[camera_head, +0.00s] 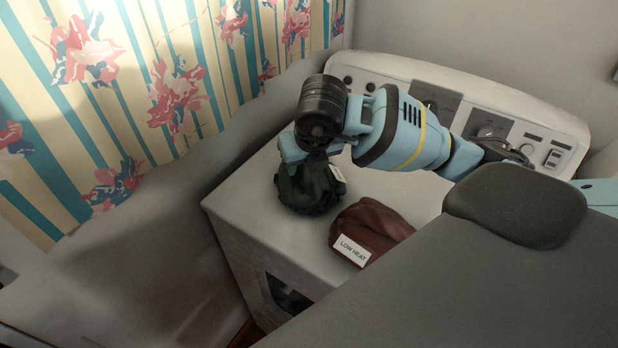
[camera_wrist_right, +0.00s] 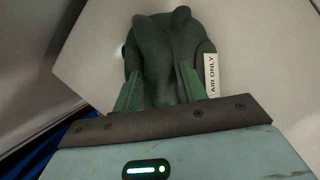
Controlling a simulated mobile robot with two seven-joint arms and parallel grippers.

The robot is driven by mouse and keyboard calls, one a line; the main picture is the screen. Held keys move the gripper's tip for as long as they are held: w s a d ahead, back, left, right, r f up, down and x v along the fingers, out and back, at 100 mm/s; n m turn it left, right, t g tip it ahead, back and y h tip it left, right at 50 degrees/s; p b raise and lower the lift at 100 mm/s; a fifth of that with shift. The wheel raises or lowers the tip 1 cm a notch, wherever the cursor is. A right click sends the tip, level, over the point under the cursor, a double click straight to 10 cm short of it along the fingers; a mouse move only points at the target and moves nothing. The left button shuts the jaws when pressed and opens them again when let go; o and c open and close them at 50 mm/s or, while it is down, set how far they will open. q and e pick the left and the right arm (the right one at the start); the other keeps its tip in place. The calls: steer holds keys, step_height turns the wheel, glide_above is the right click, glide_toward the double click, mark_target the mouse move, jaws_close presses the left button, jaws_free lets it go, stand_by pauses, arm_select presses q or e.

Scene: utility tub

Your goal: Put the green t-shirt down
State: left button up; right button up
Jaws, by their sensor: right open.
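The green t-shirt (camera_head: 306,193) is a dark bundle on the left part of the white machine's top, and it appears to rest there. My right gripper (camera_head: 314,160) is directly over it and hides its upper part. In the right wrist view the t-shirt (camera_wrist_right: 166,45) lies beyond and between the two green fingers of the open gripper (camera_wrist_right: 160,88). A white tag (camera_wrist_right: 211,74) reading "AIR ONLY" shows at its right side. My left gripper is not in view.
A dark red bundle (camera_head: 371,228) with a "LOW HEAT" tag (camera_head: 351,250) sits on the white machine (camera_head: 246,202), right of the t-shirt. A control panel (camera_head: 520,140) with knobs stands along the back. A striped floral curtain (camera_head: 150,75) hangs at the left.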

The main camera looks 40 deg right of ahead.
jaws_close()
steer(key=shift+r, duration=0.15)
step_height(320, 180, up, 10)
stand_by(0.6)
